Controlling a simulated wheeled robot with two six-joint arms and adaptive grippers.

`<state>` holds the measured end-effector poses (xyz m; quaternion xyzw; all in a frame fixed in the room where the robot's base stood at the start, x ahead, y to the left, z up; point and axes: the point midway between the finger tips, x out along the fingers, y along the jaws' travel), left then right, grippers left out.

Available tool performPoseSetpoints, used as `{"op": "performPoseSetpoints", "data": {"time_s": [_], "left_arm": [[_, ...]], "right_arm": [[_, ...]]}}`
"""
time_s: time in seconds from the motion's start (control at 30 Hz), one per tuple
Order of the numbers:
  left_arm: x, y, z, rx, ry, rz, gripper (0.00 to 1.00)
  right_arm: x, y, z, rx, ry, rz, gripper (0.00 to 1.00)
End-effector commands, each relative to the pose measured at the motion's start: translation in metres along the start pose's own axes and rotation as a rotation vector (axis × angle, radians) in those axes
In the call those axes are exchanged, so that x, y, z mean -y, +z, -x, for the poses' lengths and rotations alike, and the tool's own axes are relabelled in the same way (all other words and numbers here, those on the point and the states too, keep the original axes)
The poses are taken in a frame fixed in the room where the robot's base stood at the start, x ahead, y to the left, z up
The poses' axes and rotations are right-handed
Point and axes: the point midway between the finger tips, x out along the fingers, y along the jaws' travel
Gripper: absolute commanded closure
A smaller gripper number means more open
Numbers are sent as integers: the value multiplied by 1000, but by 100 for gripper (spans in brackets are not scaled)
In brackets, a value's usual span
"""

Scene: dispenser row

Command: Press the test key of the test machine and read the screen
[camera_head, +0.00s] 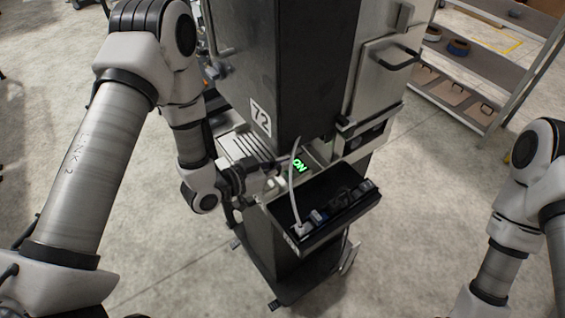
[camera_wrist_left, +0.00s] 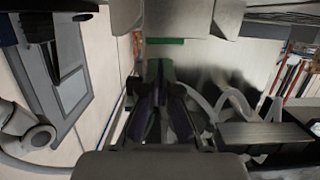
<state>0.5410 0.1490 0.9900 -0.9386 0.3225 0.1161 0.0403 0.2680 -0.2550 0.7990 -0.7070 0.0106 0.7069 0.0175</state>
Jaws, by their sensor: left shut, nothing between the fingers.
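The test machine (camera_head: 300,60) is a dark and metal cabinet with a "72" label (camera_head: 260,117). Its small screen (camera_head: 299,166) is lit with green characters that look like "ON", tilted in the head view. My left gripper (camera_head: 278,166) is shut and empty, just left of the screen at the ledge below the dark housing. In the left wrist view its fingers (camera_wrist_left: 158,78) point at a metal surface with a green strip. I cannot make out the test key, and contact at the fingertips cannot be told. My right arm is at the right edge, its gripper out of frame.
A black tray (camera_head: 345,207) with small items juts out in front of the ledge, and a pale cable (camera_head: 293,180) hangs into it. A door handle (camera_head: 395,58) sticks out on the machine's right. A shelf rack (camera_head: 470,85) stands at upper right. The floor right of the machine is clear.

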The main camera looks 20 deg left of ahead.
Motion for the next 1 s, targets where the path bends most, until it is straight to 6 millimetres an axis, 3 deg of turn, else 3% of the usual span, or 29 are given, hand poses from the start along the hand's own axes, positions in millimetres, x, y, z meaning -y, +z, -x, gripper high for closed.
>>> {"op": "performPoseSetpoints", "data": {"time_s": [0.17,0.43,0.67,1.0], "left_arm": [[0,12,-3,1,0,0,100],[0,14,-3,0,0,-1,100],[0,35,-8,1,0,-1,100],[-1,35,-7,10,2,2,100]], "right_arm": [[0,0,4,0,0,1,100],[0,0,4,0,0,1,100],[0,0,-19,0,0,0,100],[0,0,-16,0,0,0,100]]}}
